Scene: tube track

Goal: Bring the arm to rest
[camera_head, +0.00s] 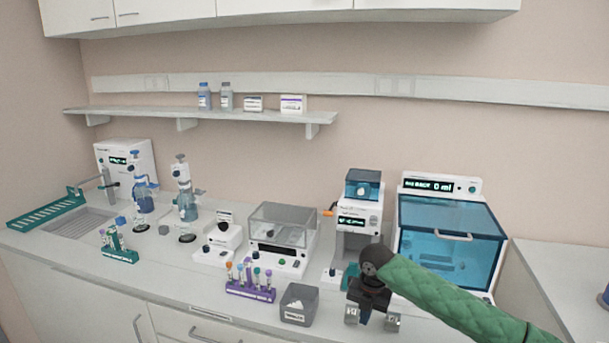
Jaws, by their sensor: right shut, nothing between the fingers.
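My right arm, in a green sleeve (450,299), comes in from the lower right and reaches over the front of the counter. My right gripper (372,318) points down near the counter's front edge, to the right of a grey bin (298,304). It is shut and holds nothing. The arm and gripper hide part of the counter and the lower front of the machines behind. My left gripper is not in view.
A purple rack (250,292) with several capped tubes stands left of the bin. A teal rack (120,255) stands further left. Behind are a clear-lidded device (283,228), a white dispenser (358,222) and a blue-windowed cabinet (449,247). A shelf (200,114) holds bottles.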

